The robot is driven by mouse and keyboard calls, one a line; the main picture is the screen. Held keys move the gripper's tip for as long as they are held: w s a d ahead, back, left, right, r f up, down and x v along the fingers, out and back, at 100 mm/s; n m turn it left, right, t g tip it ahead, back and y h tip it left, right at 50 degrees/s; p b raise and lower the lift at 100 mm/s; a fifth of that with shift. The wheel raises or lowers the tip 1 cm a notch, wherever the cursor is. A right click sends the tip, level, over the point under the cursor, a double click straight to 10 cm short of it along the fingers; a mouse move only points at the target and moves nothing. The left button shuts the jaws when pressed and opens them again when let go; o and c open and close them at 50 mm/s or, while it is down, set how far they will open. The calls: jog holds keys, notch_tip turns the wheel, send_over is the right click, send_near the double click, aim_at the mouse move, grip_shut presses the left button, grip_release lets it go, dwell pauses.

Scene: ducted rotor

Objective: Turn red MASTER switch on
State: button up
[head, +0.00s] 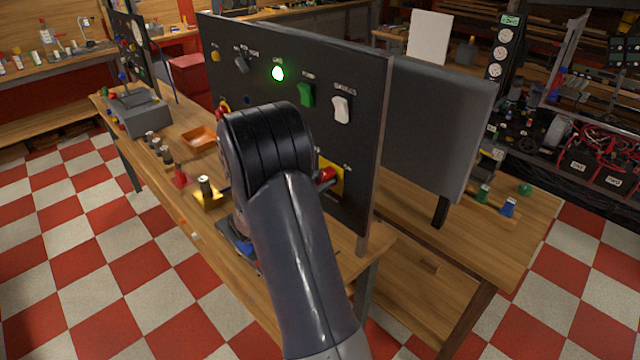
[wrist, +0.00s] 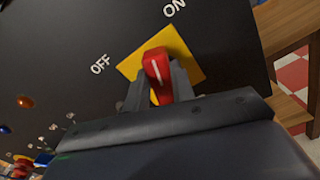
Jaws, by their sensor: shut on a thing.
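The red MASTER switch (wrist: 157,70) is a red handle on a square yellow plate (wrist: 186,52) on a black panel. OFF is printed at the plate's left and ON above it in the wrist view. My gripper (wrist: 158,88) is shut on the red handle, one finger on each side. The handle's top lies between the two labels; I cannot tell its exact setting. In the head view the red handle (head: 326,175) and part of the yellow plate (head: 336,186) show right of my arm, which hides my gripper there.
The black panel (head: 350,80) carries a lit green lamp (head: 278,73), a green switch (head: 305,95) and a white switch (head: 341,110). An orange tray (head: 199,138) and small parts lie on the wooden bench left of my arm. A grey board (head: 435,120) stands behind the panel.

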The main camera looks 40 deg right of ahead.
jog(key=m+b, duration=0.1)
jog(key=b, duration=0.2)
jog(key=m+b, duration=0.3)
jog(key=b, duration=0.2)
jog(key=shift+s+f+m+b, duration=0.15)
jog(key=shift+f+m+b, duration=0.15)
jog(key=shift+r+m+b, duration=0.15)
jog(key=shift+m+b, duration=0.15)
jog(key=shift+b, duration=0.15)
jog(key=o, duration=1)
jog(key=a, duration=0.7)
jog(key=s+a+b, duration=0.1)
jog(key=a, duration=0.2)
jog(key=shift+a, duration=0.4)
